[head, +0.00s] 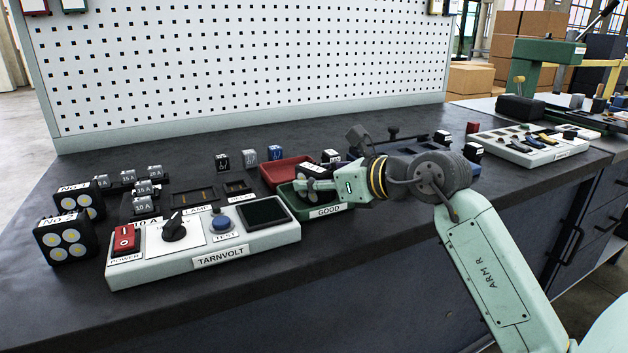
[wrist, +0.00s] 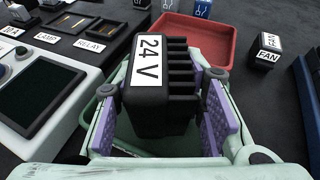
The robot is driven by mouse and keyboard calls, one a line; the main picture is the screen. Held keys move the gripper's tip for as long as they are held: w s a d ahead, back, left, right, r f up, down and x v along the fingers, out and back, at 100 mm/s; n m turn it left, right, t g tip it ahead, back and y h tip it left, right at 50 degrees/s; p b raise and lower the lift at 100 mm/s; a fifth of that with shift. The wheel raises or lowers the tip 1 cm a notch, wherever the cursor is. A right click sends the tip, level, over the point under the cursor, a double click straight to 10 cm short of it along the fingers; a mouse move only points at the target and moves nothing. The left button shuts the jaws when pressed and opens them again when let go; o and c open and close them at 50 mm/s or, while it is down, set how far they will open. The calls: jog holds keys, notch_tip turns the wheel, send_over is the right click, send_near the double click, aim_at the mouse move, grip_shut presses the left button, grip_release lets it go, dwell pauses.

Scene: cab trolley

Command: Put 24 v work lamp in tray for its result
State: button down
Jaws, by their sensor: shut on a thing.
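My gripper (head: 318,186) is shut on a black finned block labelled 24 V, the 24 V work lamp (wrist: 150,90). In the wrist view the purple pads of my gripper (wrist: 172,105) stand on both sides of it. The lamp is upright with its label facing left; its front is hidden. My gripper is over the green tray (head: 289,203) labelled GOOD, whose edge also shows in the wrist view (wrist: 90,108). I cannot tell whether the lamp touches the tray floor. A red tray (head: 281,172) lies behind the green one and looks empty in the wrist view (wrist: 190,40).
The TARNVOLT tester (head: 203,250) with a dark screen (head: 262,213) stands left of the green tray. Two four-light lamps (head: 67,238) and several relays and fuses stand farther left. A FAN block (wrist: 267,48) stands right of the red tray. A pegboard (head: 240,65) rises behind.

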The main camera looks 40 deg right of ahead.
jog(key=shift+f, duration=0.2)
jog(key=c, duration=1)
grip_release()
jog(key=shift+c, duration=0.2)
jog(key=shift+r, duration=0.15)
